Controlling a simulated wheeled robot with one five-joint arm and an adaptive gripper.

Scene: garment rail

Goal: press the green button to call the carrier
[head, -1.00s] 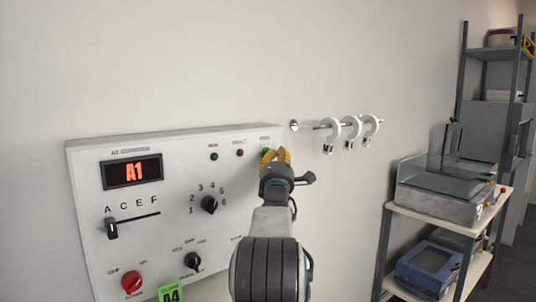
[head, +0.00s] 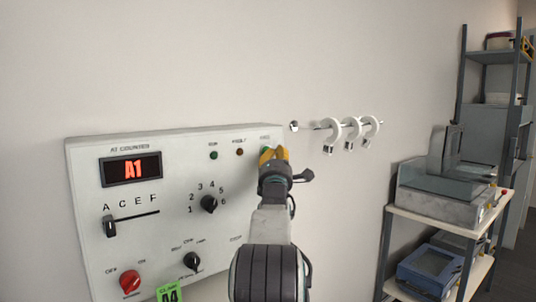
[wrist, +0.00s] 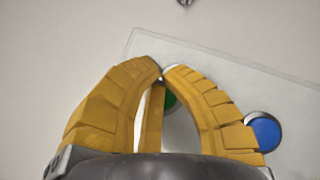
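The white control panel (head: 130,225) hangs on the wall at the left in the head view. The green button (wrist: 171,100) shows partly between my fingers in the wrist view; the fingers hide the rest. My gripper (wrist: 162,73) has its yellow fingertips together with nothing between them. In the head view my gripper (head: 273,154) is in front of the panel's upper right corner. Whether the fingertips touch the panel or the button cannot be told.
A blue button (wrist: 263,131) is right of my fingers in the wrist view. A rail (head: 350,125) with white hooks is on the wall to the right. A shelf cart (head: 440,215) stands at the right.

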